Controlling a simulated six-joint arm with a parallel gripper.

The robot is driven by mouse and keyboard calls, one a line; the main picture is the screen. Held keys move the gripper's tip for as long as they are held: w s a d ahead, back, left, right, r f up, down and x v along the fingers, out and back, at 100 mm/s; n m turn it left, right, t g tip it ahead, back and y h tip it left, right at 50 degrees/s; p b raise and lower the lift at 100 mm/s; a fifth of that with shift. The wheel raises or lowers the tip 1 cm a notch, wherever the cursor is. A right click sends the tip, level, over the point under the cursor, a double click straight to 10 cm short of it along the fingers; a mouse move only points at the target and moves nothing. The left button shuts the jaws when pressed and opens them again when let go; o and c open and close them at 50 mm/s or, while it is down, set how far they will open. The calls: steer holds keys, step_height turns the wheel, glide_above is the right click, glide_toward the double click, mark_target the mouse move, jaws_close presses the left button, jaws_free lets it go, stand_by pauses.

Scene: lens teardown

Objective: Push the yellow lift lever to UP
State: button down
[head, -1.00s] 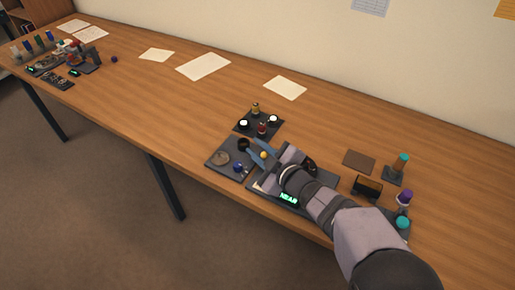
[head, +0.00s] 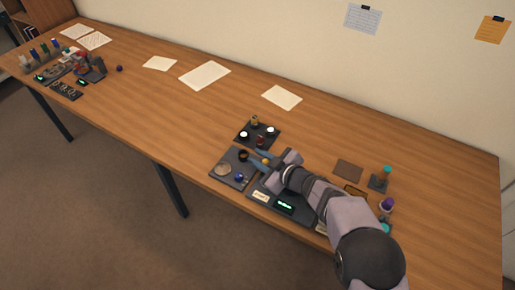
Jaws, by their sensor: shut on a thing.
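The yellow lift lever shows as a small yellow knob (head: 265,161) on the near right part of the table. My gripper (head: 262,160) has its blue fingers at this knob and is shut on it, though the contact is small in view. The lever's shaft and any UP mark are hidden or too small to make out.
A dark tray (head: 226,178) with small round parts lies left of my gripper. Behind it is a dark mat (head: 247,140) with small bottles. A brown pad (head: 348,170), a teal-topped stand (head: 380,180) and a purple-topped item (head: 387,205) stand right.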

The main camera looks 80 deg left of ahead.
steer(key=shift+w+a+r+m+h+p, duration=0.2)
steer(key=shift+w+a+m+h+p, duration=0.1)
steer(key=shift+p, duration=0.55)
steer(key=shift+w+a+f+m+g+h, duration=0.25)
steer(key=shift+f+m+g+h, duration=0.15)
steer(key=shift+m+g+h, duration=0.15)
steer(key=b, duration=0.2)
steer(key=m+g+h+b, duration=0.1)
steer(key=b, duration=0.1)
steer(key=shift+w+a+f, duration=0.15)
steer(key=shift+w+f, duration=0.05)
steer(key=shift+f, duration=0.1)
steer(key=shift+b, duration=0.7)
steer(key=shift+w+a+r+m+b, duration=0.1)
steer(key=shift+r+m+b, duration=0.05)
steer(key=shift+m+b, duration=0.3)
steer(key=c, duration=1.6)
jaws_free()
steer(key=shift+r, duration=0.1)
